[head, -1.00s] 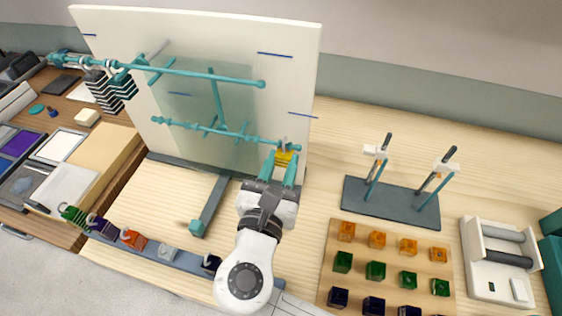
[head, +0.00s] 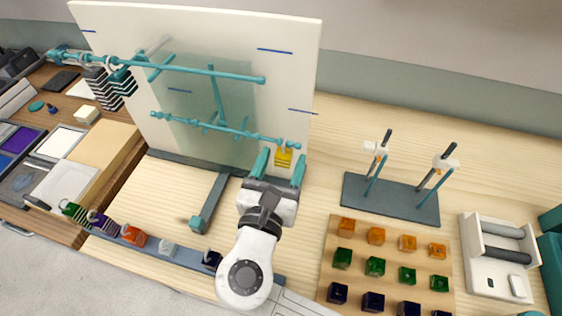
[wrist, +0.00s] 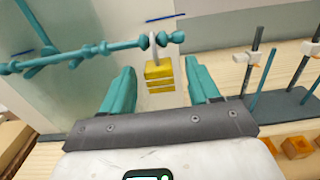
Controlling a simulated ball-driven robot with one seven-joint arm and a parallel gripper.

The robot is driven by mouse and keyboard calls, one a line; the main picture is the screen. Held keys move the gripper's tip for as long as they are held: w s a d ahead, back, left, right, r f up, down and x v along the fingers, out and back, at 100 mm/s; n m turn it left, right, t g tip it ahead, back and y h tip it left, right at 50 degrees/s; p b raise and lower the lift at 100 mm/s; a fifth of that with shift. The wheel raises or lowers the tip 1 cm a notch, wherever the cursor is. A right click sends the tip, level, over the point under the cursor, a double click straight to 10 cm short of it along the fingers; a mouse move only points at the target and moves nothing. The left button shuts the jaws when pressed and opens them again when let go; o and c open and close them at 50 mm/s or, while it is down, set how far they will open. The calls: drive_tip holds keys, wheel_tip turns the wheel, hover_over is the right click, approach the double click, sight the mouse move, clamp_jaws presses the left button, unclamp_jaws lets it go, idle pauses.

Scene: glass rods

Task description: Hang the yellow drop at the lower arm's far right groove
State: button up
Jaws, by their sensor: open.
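The yellow drop (head: 283,157) hangs by its pale hook at the right end of the lower teal arm (head: 222,130). In the wrist view the yellow drop (wrist: 160,76) hangs upright below the lower arm (wrist: 75,56), with the hook (wrist: 181,46) over the rod by the end knobs; the exact groove is hard to make out. My gripper (head: 282,168) is open, with its teal fingers on either side of the drop and apart from it. The wrist view shows gaps between the drop and both fingers (wrist: 162,88).
The upper teal arm (head: 200,71) carries striped drops (head: 103,88) at its left. A pale panel (head: 290,60) stands behind the arms. A rack of coloured drops (head: 135,237) lies at the front left. A dark stand with posts (head: 392,203) and a board of coloured cubes (head: 388,265) are to the right.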

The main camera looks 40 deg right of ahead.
drive_tip(key=b+v, duration=0.1)
drive_tip(key=v, duration=0.9)
drive_tip(key=shift+s+a, duration=0.2)
drive_tip(key=shift+a, duration=0.1)
drive_tip(key=shift+s+a, duration=0.1)
